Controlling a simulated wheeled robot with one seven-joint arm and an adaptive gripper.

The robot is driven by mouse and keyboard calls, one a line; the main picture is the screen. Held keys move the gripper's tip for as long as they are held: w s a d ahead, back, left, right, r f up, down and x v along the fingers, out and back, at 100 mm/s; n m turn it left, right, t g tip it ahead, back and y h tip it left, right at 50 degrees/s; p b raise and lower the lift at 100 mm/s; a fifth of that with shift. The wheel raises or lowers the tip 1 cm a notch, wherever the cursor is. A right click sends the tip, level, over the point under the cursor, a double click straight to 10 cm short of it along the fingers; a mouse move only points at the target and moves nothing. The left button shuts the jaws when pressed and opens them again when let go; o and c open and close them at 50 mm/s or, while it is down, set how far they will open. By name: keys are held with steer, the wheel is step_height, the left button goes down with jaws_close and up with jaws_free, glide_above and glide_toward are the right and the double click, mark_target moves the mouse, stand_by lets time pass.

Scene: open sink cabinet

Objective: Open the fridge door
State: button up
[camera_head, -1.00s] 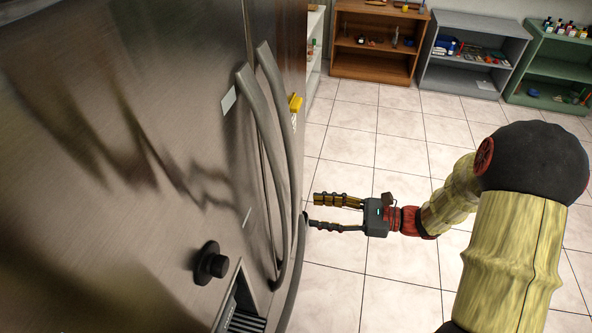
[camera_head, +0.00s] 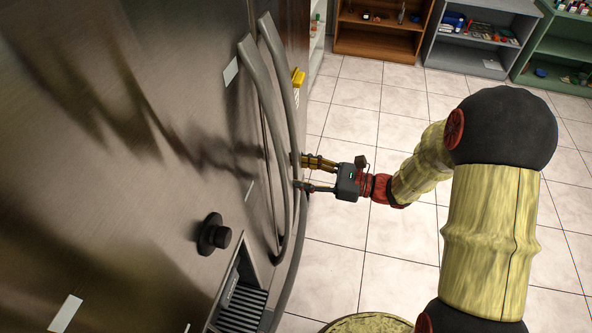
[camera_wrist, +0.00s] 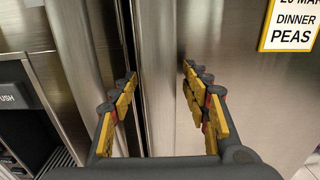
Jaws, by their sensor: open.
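The brushed-metal fridge (camera_head: 150,130) fills the left of the head view. It has two long curved handles side by side, a left handle (camera_head: 262,105) and a right handle (camera_head: 285,90). My gripper (camera_head: 296,172) is open, with its fingertips at the right handle. In the wrist view my gripper (camera_wrist: 160,80) has one finger on each side of a vertical metal bar, which looks like the right handle (camera_wrist: 158,50). The left handle (camera_wrist: 80,50) stands outside the left finger. Whether either finger touches the bar, I cannot tell. The fridge doors look closed.
A dispenser recess (camera_head: 243,300) and a black knob (camera_head: 213,235) are on the fridge front. A note reading "DINNER PEAS" (camera_wrist: 290,28) hangs right of the handles. Brown (camera_head: 375,38), grey (camera_head: 470,55) and green (camera_head: 560,50) shelves stand at the back. The tiled floor (camera_head: 385,245) is open right of the fridge.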

steer(key=shift+c, duration=0.3)
steer(key=c, duration=1.1)
jaws_close()
